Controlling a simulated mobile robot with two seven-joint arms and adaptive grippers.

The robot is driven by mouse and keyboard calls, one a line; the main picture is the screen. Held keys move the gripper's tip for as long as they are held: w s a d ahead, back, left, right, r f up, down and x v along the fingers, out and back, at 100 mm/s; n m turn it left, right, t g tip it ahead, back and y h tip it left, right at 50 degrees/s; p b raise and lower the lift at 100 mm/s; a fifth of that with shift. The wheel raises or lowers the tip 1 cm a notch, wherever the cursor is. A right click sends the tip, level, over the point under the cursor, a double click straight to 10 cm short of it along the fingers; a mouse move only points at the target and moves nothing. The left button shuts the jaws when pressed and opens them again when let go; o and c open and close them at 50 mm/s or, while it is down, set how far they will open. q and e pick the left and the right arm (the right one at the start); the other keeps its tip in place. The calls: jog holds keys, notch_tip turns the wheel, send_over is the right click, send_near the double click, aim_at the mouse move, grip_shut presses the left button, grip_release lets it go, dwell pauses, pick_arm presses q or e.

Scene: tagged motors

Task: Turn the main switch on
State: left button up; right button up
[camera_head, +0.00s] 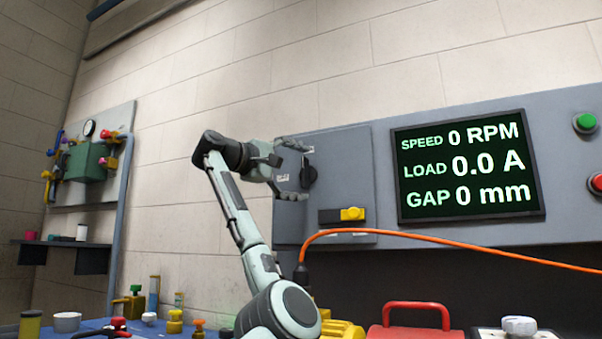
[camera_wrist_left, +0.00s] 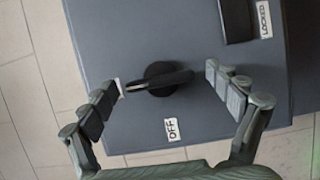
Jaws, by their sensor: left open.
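The main switch is a black rotary knob (camera_head: 309,178) on the face of a grey wall cabinet (camera_head: 345,160). In the left wrist view its black handle (camera_wrist_left: 160,80) lies nearly level across the picture, beside a white OFF label (camera_wrist_left: 172,128). My left gripper (camera_head: 303,172) is open in front of the switch. In the left wrist view its fingers (camera_wrist_left: 162,79) stand on either side of the handle, close to its two ends. I cannot tell if they touch it. My right gripper is not in view.
A yellow-and-black latch (camera_head: 342,214) sits below the switch; a LOCKED label (camera_wrist_left: 264,18) shows in the wrist view. A screen (camera_head: 465,165) reads 0 RPM, 0.0 A, 0 mm. An orange cable (camera_head: 440,238) crosses below. A green button (camera_head: 585,123) is at right.

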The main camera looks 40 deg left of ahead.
pick_arm(q)
jog(key=shift+s, duration=0.1)
jog(key=s+a, duration=0.1)
jog(key=s, duration=1)
jog(key=shift+s, duration=0.4)
